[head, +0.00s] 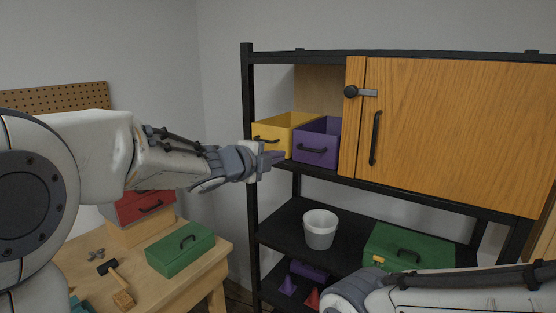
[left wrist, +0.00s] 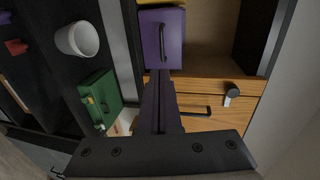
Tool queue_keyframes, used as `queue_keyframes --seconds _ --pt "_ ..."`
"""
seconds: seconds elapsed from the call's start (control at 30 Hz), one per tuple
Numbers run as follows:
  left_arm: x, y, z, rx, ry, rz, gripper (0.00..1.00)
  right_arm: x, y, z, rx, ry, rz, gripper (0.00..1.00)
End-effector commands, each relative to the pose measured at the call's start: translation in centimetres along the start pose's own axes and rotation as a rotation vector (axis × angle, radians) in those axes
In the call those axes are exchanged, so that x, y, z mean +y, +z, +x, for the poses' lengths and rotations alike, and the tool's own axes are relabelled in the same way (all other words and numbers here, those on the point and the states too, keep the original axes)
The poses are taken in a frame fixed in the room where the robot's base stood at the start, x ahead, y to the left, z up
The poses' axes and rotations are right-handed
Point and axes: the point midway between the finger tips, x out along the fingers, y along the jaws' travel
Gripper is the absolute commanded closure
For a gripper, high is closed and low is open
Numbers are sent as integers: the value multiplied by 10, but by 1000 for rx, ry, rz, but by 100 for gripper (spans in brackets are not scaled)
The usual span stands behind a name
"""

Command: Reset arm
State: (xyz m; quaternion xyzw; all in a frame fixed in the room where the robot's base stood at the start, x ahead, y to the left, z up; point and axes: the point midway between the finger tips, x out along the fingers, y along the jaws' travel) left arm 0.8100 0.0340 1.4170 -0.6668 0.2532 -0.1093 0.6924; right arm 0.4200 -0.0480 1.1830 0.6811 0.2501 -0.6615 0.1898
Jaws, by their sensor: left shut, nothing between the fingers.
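My left arm reaches in from the left in the head view. My left gripper (head: 272,158) is shut and empty, in front of the yellow bin (head: 284,135) and the purple bin (head: 318,142) on the upper shelf. In the left wrist view, the closed fingers (left wrist: 159,80) point toward the purple bin (left wrist: 163,38), with its black handle in view. I cannot tell whether the fingertips touch it. My right arm crosses the lower right of the head view; its gripper is out of view.
A black shelf rack (head: 250,150) holds a wooden sliding door (head: 450,130), a white bucket (head: 320,230) and a green case (head: 410,247).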

Motion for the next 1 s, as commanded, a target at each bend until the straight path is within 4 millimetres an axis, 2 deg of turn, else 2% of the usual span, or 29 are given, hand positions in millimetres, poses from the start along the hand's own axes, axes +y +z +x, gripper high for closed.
queue_keyframes --seconds 0.07,0.13,0.17,0.27,0.3,0.4,0.5,0.6,0.7,0.8,0.9,1.0 --pt "12 -6 -4 -29 28 -72 100 0 0 4 0 0 0 54" --pt "34 -14 -11 -86 82 -196 100 1 0 8 0 0 0 54" --pt "48 -20 -15 -117 115 -268 100 1 0 10 0 0 0 54" --pt "110 -42 -43 -249 267 -540 100 1 1 18 0 0 -1 54" --pt "136 -52 -57 -303 335 -638 100 2 1 20 0 0 -1 54" --pt "196 -79 -98 -432 505 -842 100 2 1 26 0 0 -1 54" --pt "248 -108 -144 -560 674 -1005 100 2 2 30 0 0 -2 54" --pt "289 -134 -192 -682 832 -1122 100 2 2 34 0 0 -2 54" --pt "317 -155 -234 -786 962 -1198 100 3 2 37 0 0 -2 54" --pt "333 -169 -263 -862 1052 -1238 100 3 2 39 0 0 -2 54" --pt "340 -176 -278 -902 1098 -1258 100 3 2 39 0 0 -2 54" --pt "341 -177 -281 -911 1107 -1261 100 3 2 39 0 0 -2 54"
